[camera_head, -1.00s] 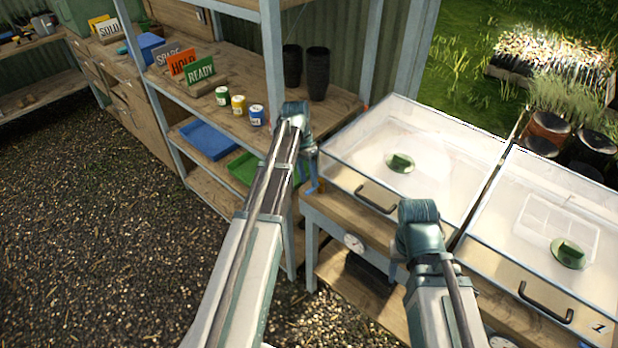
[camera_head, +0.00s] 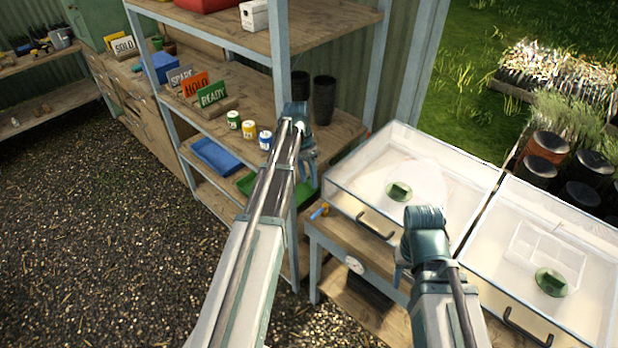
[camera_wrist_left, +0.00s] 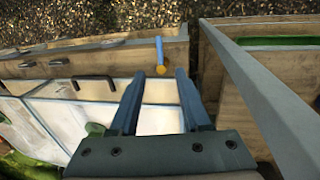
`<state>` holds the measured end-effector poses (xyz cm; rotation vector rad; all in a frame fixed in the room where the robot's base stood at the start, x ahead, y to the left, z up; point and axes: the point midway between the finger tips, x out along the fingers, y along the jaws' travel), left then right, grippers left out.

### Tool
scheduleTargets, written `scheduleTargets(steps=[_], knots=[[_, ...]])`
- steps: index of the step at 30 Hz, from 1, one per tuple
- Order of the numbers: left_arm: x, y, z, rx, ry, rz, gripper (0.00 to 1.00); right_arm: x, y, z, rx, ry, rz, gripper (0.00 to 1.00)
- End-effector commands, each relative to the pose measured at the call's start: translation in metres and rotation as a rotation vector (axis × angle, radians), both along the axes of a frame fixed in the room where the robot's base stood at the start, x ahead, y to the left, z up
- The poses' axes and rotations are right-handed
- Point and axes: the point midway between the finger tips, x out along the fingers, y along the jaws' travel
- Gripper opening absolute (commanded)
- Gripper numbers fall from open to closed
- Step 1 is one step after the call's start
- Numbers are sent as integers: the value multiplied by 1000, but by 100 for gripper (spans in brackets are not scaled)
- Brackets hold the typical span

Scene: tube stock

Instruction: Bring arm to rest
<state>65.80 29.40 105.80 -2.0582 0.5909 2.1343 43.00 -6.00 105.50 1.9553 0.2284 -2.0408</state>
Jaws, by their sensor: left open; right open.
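My left arm comes in from the lower left of the head view. Its gripper (camera_head: 308,172) hangs in front of the shelf unit, left of the clear-lidded boxes. In the left wrist view the left gripper (camera_wrist_left: 157,80) shows two blue-grey fingers spread apart with nothing between them. A small blue tool with a yellow-orange end (camera_wrist_left: 160,60) lies on the bench edge beyond the fingertips, apart from them. My right gripper (camera_head: 403,278) points down in front of the bench, mostly hidden by its own wrist. I see nothing held in it.
The shelf unit (camera_head: 345,128) holds signs, small tins and black pots. Two clear-lidded boxes with black handles stand on the bench, the nearer-left one (camera_head: 450,165) and the right one (camera_head: 590,240). Gravel floor (camera_head: 110,240) is free at left.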

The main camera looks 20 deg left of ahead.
Motion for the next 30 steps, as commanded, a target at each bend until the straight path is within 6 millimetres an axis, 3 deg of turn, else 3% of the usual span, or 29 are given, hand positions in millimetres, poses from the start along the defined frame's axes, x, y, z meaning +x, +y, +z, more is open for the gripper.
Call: scheduleTargets(steps=[9, 11, 13, 17, 21, 25, 30], knots=[[-1, -2, -1, 1, 0, -1, 47, 0, 0, -1, 0, 0, 0, 50], [-5, -10, -3, 6, 2, -4, 47, 0, 0, -3, 0, 0, 0, 50], [-18, -31, -8, 21, 7, -6, 47, 0, 0, -7, 0, 0, 0, 50], [-62, -97, -22, 82, 20, -11, 47, 0, 0, -20, 0, 0, 1, 50], [-122, -162, -38, 164, 17, -3, 47, 0, 0, -34, 0, 0, 1, 50], [-172, -201, -48, 225, -3, 5, 47, 0, 0, -44, 0, 0, 1, 50], [-215, -226, -55, 274, -30, 17, 47, 0, 0, -52, -1, 0, 2, 50]])
